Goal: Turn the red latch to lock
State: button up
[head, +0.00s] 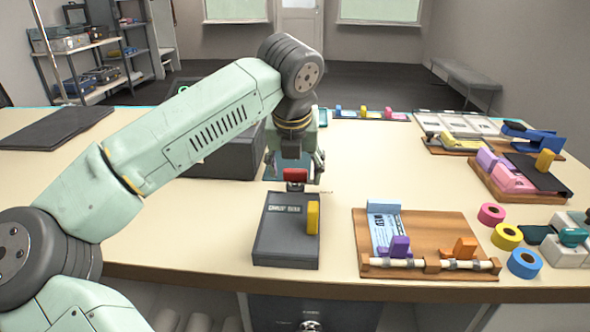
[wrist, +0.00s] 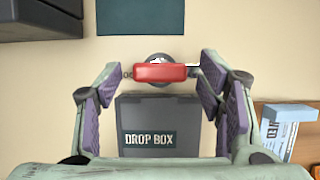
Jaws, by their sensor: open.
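The red latch (wrist: 160,72) is a horizontal red bar on a round grey mount at the back edge of the dark grey drop box (wrist: 126,110). In the head view the latch (head: 295,174) shows just under my gripper, and the drop box (head: 275,230) lies in front of it on the table. My gripper (head: 297,178) is open and points down over the latch. In the wrist view my gripper's fingers (wrist: 164,80) stand to the left and right of the latch, with a gap on each side.
A yellow block (head: 312,218) stands on the drop box's right side. A wooden board (head: 455,225) with a paper and clips lies to the right. A dark case (head: 230,155) stands behind and left. Tape rolls (head: 507,236) lie further right. The table's left front is clear.

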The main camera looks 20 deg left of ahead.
jog(key=c, duration=1.1)
jog(key=shift+c, duration=0.2)
jog(key=shift+m, duration=0.3)
jog(key=m+h+b, duration=0.1)
jog(key=m, duration=0.1)
jog(key=shift+a+m, duration=0.15)
jog(key=shift+m, duration=0.25)
jog(key=m+h, duration=0.2)
jog(key=m, duration=0.3)
jog(key=shift+a+m, duration=0.15)
jog(key=shift+m, duration=0.15)
jog(key=m+h+p, duration=0.1)
jog(key=m, duration=0.1)
jog(key=m+g+p, duration=0.1)
jog(key=m, duration=0.1)
jog(key=shift+w+a+r+h, duration=0.1)
jog(key=shift+w+h, duration=0.05)
jog(key=shift+h, duration=0.25)
jog(key=shift+w+m+g+h+p, duration=0.15)
jog(key=shift+m+g+p, duration=0.35)
jog(key=shift+m, duration=0.75)
jog(key=shift+s+m+g+h+p, duration=0.1)
jog(key=shift+m+g+h+p, duration=0.3)
jog(key=shift+m, duration=0.85)
